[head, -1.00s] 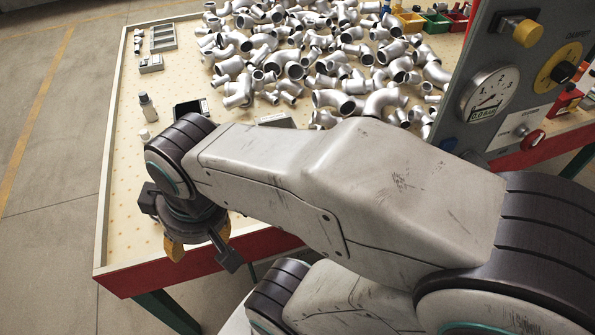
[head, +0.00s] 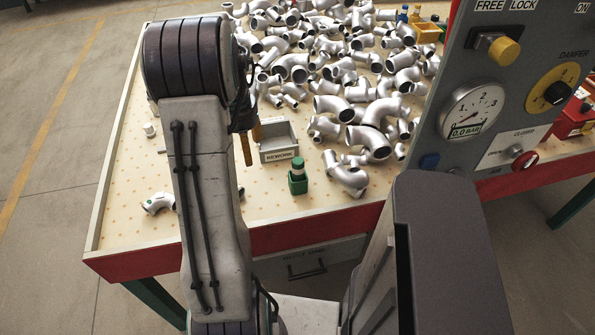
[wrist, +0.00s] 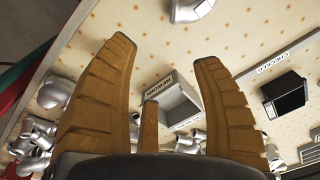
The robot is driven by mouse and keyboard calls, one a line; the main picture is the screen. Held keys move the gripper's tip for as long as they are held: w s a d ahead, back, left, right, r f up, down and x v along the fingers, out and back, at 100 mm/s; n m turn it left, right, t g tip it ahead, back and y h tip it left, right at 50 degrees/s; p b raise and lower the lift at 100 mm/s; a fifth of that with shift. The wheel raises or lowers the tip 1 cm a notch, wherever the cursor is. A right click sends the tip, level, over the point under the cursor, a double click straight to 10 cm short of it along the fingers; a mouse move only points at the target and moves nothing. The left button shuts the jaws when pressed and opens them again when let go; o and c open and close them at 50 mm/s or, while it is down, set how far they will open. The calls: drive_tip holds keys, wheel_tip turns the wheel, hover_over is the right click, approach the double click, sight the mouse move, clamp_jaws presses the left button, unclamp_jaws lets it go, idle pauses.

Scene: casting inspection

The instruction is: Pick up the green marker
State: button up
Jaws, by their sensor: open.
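The green marker (head: 298,168) stands upright on the table near its front edge, its lower part in a small green block-shaped holder (head: 298,184). It has a pale band below its green top. I cannot make it out in the wrist view. My gripper (head: 251,142) is mostly hidden behind my arm in the head view, with orange fingers showing left of the marker and apart from it. In the wrist view the fingers of my gripper (wrist: 168,55) are spread, with nothing between them.
A grey tray labelled REWORK (head: 279,155) stands just behind the marker and shows in the wrist view (wrist: 172,112). Many silver pipe elbows (head: 355,120) cover the table behind. One elbow (head: 158,203) lies front left. A gauge panel (head: 490,130) rises at right.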

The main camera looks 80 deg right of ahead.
sight(298, 171)
drive_tip(key=s+d+f+m, duration=0.1)
drive_tip(key=s+f, duration=0.1)
drive_tip(key=s, duration=0.2)
drive_tip(key=s+d+f+m, duration=0.1)
drive_tip(key=s+d+f, duration=0.1)
drive_tip(key=s, duration=0.2)
drive_tip(key=s+d+f+m, duration=0.1)
drive_tip(key=s+f+m, duration=0.1)
drive_tip(key=s, duration=0.1)
drive_tip(key=shift+s+d+y, duration=0.3)
drive_tip(key=shift+s, duration=0.1)
drive_tip(key=shift+s+d+f+p, duration=0.1)
drive_tip(key=shift+f+p, duration=0.15)
drive_tip(key=shift+f, duration=0.85)
drive_tip(key=shift+s+f+p, duration=0.15)
drive_tip(key=shift+f+p, duration=0.1)
drive_tip(key=shift+f, duration=0.9)
drive_tip(key=shift+s+d+f+p, duration=0.1)
drive_tip(key=shift+f+p, duration=0.15)
drive_tip(key=shift+f, duration=0.85)
drive_tip(key=shift+c, duration=0.3)
clamp_jaws()
